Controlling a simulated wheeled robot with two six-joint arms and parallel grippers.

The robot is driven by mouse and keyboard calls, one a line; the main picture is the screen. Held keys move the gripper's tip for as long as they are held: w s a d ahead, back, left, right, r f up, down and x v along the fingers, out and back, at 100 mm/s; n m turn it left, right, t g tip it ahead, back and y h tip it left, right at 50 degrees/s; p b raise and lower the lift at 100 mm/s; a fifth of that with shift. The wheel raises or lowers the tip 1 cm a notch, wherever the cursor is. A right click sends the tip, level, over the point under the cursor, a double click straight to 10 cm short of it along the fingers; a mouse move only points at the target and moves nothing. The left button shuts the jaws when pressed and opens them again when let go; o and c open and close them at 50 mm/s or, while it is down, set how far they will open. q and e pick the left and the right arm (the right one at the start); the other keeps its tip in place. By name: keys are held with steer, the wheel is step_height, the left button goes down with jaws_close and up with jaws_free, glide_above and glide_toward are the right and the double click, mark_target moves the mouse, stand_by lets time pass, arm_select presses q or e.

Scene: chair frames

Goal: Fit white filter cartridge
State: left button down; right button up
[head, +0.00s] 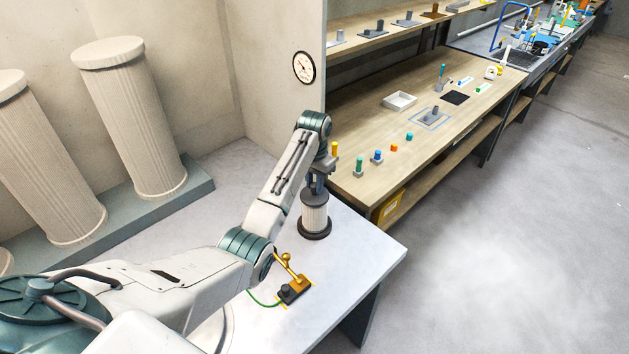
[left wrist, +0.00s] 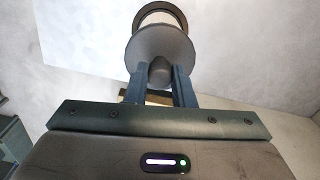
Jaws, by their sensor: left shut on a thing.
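The white filter cartridge (head: 314,216) is a short pleated cylinder with a dark grey cap and a knob on top. It is upright at the right part of the white bench, at a dark round base (head: 314,233). I cannot tell whether it is fully down in that base. My left gripper (head: 317,187) points down from above and is shut on the cartridge's knob. In the left wrist view the fingers (left wrist: 161,82) close on both sides of the knob, below the grey cap (left wrist: 160,48). My right gripper is not in view.
A black block with an orange lever (head: 292,288) and a green cable sits on the bench near my arm. Large pleated columns (head: 130,120) stand at the left. A round gauge (head: 304,67) is on the wall. A wooden workbench (head: 358,130) with small parts stands behind.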

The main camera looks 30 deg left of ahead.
arm_select(q)
steer(key=shift+f, duration=0.25)
steer(key=c, duration=1.1)
jaws_free()
steer(key=shift+c, duration=0.2)
